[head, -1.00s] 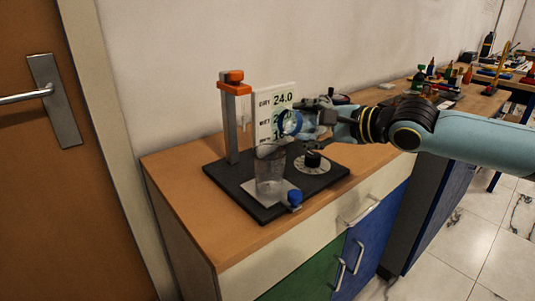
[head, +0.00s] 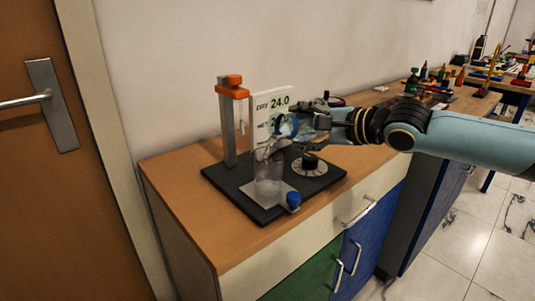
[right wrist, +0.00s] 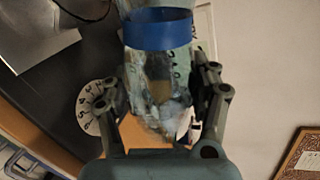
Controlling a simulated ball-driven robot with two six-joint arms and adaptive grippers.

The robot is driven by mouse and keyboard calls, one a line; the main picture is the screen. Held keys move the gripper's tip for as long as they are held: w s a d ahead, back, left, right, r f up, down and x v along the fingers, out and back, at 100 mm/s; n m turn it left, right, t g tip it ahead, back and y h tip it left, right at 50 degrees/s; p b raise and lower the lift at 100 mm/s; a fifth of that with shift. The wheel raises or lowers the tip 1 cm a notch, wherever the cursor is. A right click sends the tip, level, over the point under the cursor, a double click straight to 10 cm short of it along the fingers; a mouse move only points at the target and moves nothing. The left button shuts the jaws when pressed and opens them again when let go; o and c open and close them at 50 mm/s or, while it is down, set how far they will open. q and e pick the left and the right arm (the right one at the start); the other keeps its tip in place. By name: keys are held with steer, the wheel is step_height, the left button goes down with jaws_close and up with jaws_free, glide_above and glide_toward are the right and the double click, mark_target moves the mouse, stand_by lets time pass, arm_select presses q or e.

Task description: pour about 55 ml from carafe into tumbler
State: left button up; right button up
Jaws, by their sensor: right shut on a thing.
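The clear carafe with a blue band (head: 286,126) is in my right gripper (head: 312,121), tilted, with its mouth end down to the left, just above the tumbler. The right wrist view shows the carafe's blue band (right wrist: 158,34) and its clear body between the two fingers (right wrist: 162,100). The clear tumbler (head: 268,181) stands upright on a pale plate on the black rig base. I cannot make out a stream or the liquid level. My left gripper is out of view.
The black base (head: 236,192) carries a grey post with an orange top (head: 233,85), a dial with a black knob (head: 310,163) and a blue knob (head: 293,200). A white card (head: 272,100) reading 24.0 stands behind the carafe. Clutter fills the far bench.

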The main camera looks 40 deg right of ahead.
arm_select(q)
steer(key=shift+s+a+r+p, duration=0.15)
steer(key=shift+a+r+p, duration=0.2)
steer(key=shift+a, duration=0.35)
arm_select(e)
steer(key=shift+a+n+h, duration=0.2)
steer(key=shift+n+h, duration=0.1)
stand_by(1.2)
